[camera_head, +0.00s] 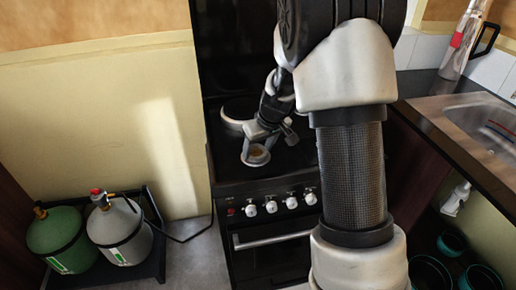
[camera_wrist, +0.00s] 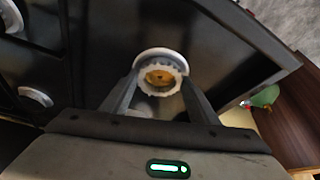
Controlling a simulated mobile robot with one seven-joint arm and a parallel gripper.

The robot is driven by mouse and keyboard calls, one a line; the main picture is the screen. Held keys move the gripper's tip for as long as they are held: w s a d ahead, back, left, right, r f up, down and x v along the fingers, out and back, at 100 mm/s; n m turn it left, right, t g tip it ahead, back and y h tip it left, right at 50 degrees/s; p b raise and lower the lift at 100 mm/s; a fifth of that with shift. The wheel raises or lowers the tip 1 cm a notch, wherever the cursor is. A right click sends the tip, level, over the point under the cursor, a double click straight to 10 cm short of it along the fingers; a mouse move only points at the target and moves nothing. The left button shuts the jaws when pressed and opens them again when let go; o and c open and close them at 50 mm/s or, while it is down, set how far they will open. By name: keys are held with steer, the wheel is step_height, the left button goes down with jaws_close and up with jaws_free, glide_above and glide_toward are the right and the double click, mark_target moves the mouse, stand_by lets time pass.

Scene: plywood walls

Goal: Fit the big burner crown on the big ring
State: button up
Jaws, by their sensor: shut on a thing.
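The burner crown (camera_wrist: 170,67) is a pale grey toothed ring with a brass-coloured middle. It sits between the tips of my gripper (camera_wrist: 160,84), which is shut on it. In the head view the crown (camera_head: 256,158) and my gripper (camera_head: 258,148) are over the front left of the black hob. A smooth pale rim (camera_wrist: 160,52) shows at the crown's far edge; I cannot tell whether it belongs to the crown or to a ring below. Whether the crown touches the hob is unclear. A large round burner (camera_head: 238,112) is at the back left, partly hidden by my arm.
My arm hides much of the hob's right side. Knobs (camera_head: 271,207) line the stove front (camera_head: 262,265). A counter with a sink (camera_head: 478,125) stands on the right. A green gas bottle (camera_head: 60,240) and a grey one (camera_head: 118,230) stand on the left.

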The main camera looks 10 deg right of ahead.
steer(key=shift+f, duration=0.25)
steer(key=o, duration=1.1)
steer(key=shift+o, duration=0.2)
steer(key=shift+r, duration=0.1)
steer(key=p+v, duration=0.2)
steer(key=v, duration=1.5)
steer(key=s+a+r+m, duration=0.1)
steer(key=s+r, duration=0.2)
steer(key=s, duration=0.8)
steer(key=s+a+r+m+t+h, duration=0.1)
steer(key=s+r, duration=0.3)
steer(key=s, duration=0.8)
steer(key=shift+s+a+r+m, duration=0.2)
steer(key=shift+s+a+m, duration=0.1)
steer(key=shift+a+m, duration=0.35)
steer(key=r+p, duration=1.3)
steer(key=p, duration=0.1)
steer(key=shift+s+d+r, duration=0.15)
steer(key=shift+s+r, duration=0.15)
steer(key=shift+r, duration=0.05)
